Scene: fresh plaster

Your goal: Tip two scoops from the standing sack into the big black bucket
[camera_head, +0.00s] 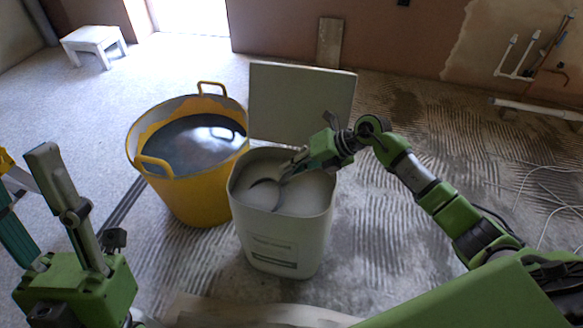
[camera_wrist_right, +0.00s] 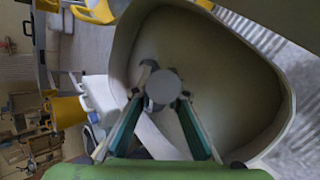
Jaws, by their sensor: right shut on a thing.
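My right gripper (camera_head: 296,163) is shut on a scoop (camera_head: 265,194), its handle between the fingers. The scoop's bowl is inside a pale open bin (camera_head: 280,238) with a label on its front, at the pale powder (camera_head: 308,194). I cannot tell how full the scoop is. In the right wrist view the two fingers (camera_wrist_right: 160,98) point into the bin (camera_wrist_right: 262,80). No sack or black bucket is clear to me; a big yellow tub (camera_head: 192,193) with two handles and dark liquid stands left of the bin. Part of my left arm shows at lower left; its jaws are unclear.
A grey board (camera_head: 300,103) stands behind the bin. A white stool (camera_head: 95,42) is at the far left. White pipes (camera_head: 515,60) are at the right wall and a loose cable lies on the right floor. The floor between tub and stool is clear.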

